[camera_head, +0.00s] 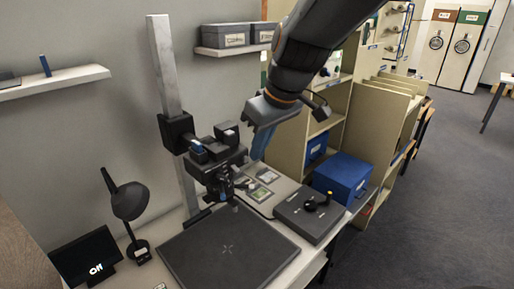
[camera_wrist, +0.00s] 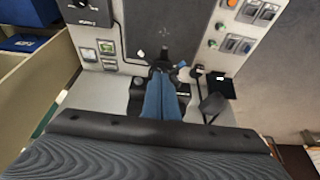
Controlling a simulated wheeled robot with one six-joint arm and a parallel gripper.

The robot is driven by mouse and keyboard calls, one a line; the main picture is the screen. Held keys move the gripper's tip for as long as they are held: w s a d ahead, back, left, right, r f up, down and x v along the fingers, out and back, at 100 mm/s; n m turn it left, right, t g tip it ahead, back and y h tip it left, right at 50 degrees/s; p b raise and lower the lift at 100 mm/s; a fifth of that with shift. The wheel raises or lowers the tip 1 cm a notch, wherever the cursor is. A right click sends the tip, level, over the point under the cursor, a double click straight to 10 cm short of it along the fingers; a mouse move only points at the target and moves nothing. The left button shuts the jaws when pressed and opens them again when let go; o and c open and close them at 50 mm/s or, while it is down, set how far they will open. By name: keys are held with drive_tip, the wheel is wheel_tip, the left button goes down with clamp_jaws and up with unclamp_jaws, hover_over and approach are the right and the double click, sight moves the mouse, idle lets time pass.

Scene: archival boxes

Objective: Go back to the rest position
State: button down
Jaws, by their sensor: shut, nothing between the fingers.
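My gripper (camera_wrist: 160,98) shows in the wrist view as two blue fingers lying together, with nothing between them. In the head view my gripper (camera_head: 261,143) hangs from my dark arm above the back of the desk, partly hidden by the wrist. It is to the right of the black camera (camera_head: 215,160) on its grey column (camera_head: 165,70). It looks apart from the desk and the things on it, though the exact gap is hard to tell.
A dark baseboard (camera_head: 228,250), a control box (camera_head: 310,215) with a yellow-topped lever, a lamp (camera_head: 130,200) and a small screen (camera_head: 85,258) stand on the desk. A blue box (camera_head: 342,177) sits by the shelving (camera_head: 375,120). Open floor (camera_head: 450,190) lies at right.

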drive_tip(key=s+d+f+m+g+h, duration=0.1)
drive_tip(key=s+d+f+m, duration=0.3)
drive_tip(key=d+f, duration=0.3)
drive_tip(key=s+d+f+m+g+h+b, duration=0.1)
drive_tip(key=s+d+f+m, duration=0.2)
drive_tip(key=s+d+f, duration=0.2)
wheel_tip(320, 180, down, 3)
drive_tip(key=shift+s+d+f+m+h, duration=0.15)
drive_tip(key=shift+d+m+h, duration=0.25)
drive_tip(key=shift+d, duration=0.8)
